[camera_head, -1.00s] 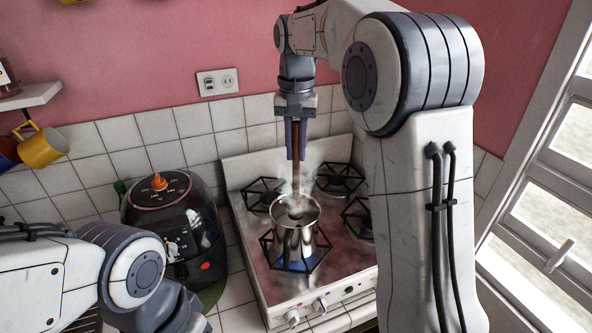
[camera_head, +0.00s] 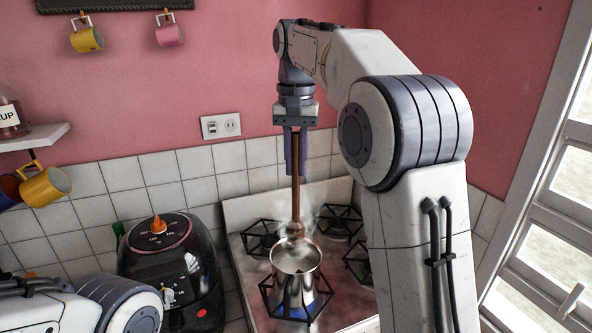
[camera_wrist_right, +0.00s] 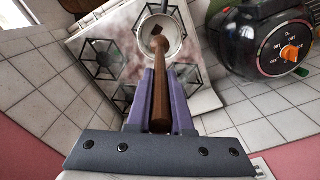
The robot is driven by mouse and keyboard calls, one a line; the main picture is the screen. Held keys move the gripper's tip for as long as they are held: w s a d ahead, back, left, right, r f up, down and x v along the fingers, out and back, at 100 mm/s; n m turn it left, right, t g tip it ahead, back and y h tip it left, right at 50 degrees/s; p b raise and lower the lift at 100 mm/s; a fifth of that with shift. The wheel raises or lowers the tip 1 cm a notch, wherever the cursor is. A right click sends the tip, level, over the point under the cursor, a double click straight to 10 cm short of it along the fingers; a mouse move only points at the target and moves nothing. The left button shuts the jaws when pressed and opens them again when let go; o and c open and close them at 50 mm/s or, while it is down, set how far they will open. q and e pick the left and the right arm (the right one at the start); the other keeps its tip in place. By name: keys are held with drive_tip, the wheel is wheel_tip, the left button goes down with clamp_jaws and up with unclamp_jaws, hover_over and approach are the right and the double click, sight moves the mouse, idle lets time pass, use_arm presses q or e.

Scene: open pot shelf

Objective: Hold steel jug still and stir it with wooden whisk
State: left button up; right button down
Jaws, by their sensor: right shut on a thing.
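The steel jug (camera_head: 297,283) stands upright on the front burner of the stove, its open top facing up. In the right wrist view the jug (camera_wrist_right: 177,46) shows its opening, with a small dark patch inside. My right gripper (camera_head: 296,172) is shut on the upper part of the wooden whisk (camera_head: 296,200) and holds it upright. The whisk's thick lower end appears above the jug's far rim; I cannot tell its exact depth. In the right wrist view the whisk (camera_wrist_right: 161,95) runs between the purple fingers towards the jug. My left gripper is out of view.
The white stove (camera_head: 240,212) has several black grates. A dark air fryer (camera_head: 168,262) stands left of it. A shelf (camera_head: 35,137) and hanging mugs (camera_head: 88,40) are on the wall; a window (camera_head: 540,210) is at right.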

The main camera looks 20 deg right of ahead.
drive_tip(key=shift+f, duration=7.85)
use_arm(q)
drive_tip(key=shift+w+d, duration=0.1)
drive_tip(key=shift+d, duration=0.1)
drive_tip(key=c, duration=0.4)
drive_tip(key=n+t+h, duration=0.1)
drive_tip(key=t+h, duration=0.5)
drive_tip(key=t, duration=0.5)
approach(319, 257)
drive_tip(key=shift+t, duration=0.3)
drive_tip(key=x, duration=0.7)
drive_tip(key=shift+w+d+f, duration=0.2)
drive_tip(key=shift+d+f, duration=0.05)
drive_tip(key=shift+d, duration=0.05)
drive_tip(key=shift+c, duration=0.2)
